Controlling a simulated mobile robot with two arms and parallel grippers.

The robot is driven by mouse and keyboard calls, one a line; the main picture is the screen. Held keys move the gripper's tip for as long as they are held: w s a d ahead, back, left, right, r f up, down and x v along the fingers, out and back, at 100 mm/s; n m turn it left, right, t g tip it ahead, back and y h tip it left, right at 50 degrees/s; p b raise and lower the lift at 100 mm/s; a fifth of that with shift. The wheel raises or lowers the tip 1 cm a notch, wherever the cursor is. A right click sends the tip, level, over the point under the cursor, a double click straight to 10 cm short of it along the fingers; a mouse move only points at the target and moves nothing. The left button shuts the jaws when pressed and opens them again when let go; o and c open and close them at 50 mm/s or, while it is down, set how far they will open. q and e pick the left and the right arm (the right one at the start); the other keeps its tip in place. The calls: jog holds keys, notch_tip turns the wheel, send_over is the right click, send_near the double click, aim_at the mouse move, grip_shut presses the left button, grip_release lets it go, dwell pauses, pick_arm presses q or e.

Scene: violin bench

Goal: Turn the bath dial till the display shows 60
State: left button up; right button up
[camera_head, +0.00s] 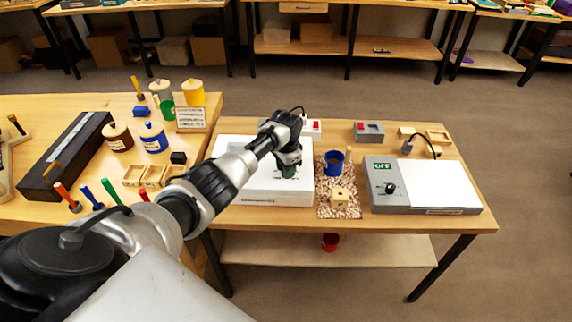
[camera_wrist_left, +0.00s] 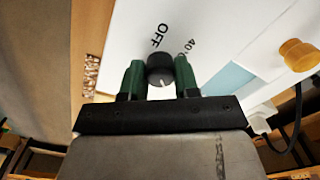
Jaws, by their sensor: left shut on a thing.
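My left gripper (camera_head: 290,172) is over the white box-shaped bath (camera_head: 240,188), pointing down. In the left wrist view, the green fingers of my left gripper (camera_wrist_left: 160,80) are shut on a round black dial (camera_wrist_left: 160,68). The dial has a white mark on its near side. The white panel (camera_wrist_left: 195,22) beside it is printed OFF and 40°C. A pale blue patch (camera_wrist_left: 228,78) lies right of the fingers; I cannot read any number on it. In the head view my gripper hides the dial. My right gripper is not in view.
Right of the bath are a gravel tray (camera_head: 338,212) with a blue pot (camera_head: 333,163) and a grey-white device (camera_head: 425,185) with its own knob and a green display reading OFF. Jars, including a blue one (camera_head: 153,138), and tools crowd the left bench.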

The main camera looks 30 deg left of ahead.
pick_arm(q)
jog(key=n+p, duration=0.2)
jog(key=n, duration=0.2)
jog(key=shift+r+n, duration=0.15)
jog(key=shift+n, duration=0.15)
jog(key=shift+n+p, duration=0.5)
jog(key=shift+n, duration=1.4)
jog(key=o, duration=0.9)
jog(key=shift+r, duration=0.25)
notch_tip(320, 180, up, 10)
jog(key=shift+r+p, duration=0.1)
jog(key=shift+p, duration=0.2)
